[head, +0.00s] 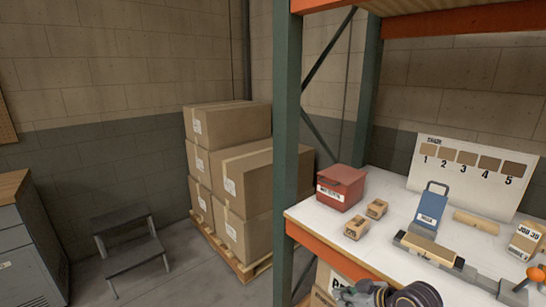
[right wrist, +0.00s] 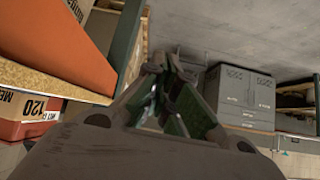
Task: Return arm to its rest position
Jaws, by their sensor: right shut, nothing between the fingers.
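My right gripper (head: 348,292) shows at the bottom edge of the head view, low in front of the shelf's orange front beam, with part of my dark wrist beside it. In the right wrist view the same gripper (right wrist: 165,75) is seen from behind, with its fingers brought together and nothing held. It is in open space, apart from the shelf goods. The lower part of the right arm is cut off by the frame. My left gripper is in neither view.
The white shelf (head: 310,217) holds a red box (head: 341,188), small cartons, a blue-topped item (head: 431,208) and a shade card (head: 473,170). A green upright (head: 287,130) stands left of it. Stacked cartons (head: 235,165) and a step stool (head: 130,243) are farther left, with bare floor between.

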